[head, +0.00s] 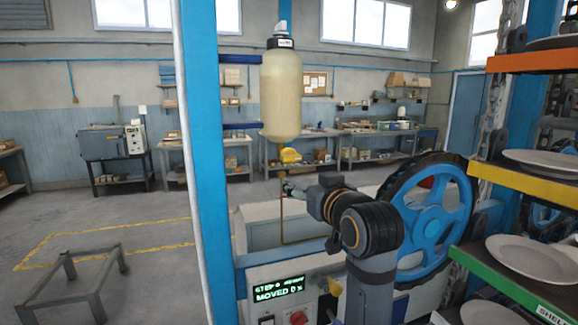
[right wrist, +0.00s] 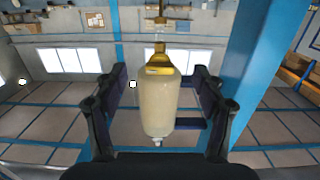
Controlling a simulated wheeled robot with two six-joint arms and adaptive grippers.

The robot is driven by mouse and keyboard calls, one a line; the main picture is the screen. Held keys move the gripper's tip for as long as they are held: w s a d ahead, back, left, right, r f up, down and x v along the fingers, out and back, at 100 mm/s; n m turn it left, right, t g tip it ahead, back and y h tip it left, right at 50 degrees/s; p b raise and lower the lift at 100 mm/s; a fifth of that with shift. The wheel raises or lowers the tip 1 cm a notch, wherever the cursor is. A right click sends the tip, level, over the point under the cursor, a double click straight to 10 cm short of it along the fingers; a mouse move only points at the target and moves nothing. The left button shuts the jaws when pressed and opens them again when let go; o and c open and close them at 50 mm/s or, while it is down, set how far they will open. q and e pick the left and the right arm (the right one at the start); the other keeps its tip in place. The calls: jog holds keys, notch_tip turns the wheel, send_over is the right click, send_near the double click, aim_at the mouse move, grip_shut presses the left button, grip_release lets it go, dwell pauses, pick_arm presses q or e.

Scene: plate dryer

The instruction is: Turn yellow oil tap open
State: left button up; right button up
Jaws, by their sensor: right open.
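The yellow oil tap (head: 290,155) sits at the lower end of a cream oil bottle (head: 281,95) that hangs by the blue post. In the right wrist view, which shows the scene upside down, the yellow tap (right wrist: 160,64) and the bottle (right wrist: 158,105) appear between my fingers. My right gripper (head: 288,188) is below the tap in the head view, its fingers small and partly hidden by my wrist. In the right wrist view the right gripper (right wrist: 160,78) is open and empty, with gaps to both sides of the tap. My left gripper is out of view.
A thin brass pipe (head: 282,215) runs down below the bottle. A blue handwheel (head: 432,220) stands right of my arm. Shelves with plates (head: 528,258) are at the far right. A panel with a lit display (head: 279,290) and a red button (head: 299,318) is below.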

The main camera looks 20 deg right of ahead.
aim_at(293, 158)
jog(key=shift+t, duration=0.4)
jog(key=w+r+p, duration=0.1)
jog(key=w, duration=0.2)
jog(key=w+r+p, duration=0.1)
jog(key=w, duration=0.2)
jog(key=w+r+p, duration=0.1)
jog(key=w+p, duration=0.1)
jog(key=w, duration=0.1)
jog(key=shift+w+a+r, duration=0.15)
jog(key=shift+r, duration=0.05)
jog(key=shift+w, duration=0.3)
jog(key=shift+f, duration=0.1)
jog(key=c, duration=1.2)
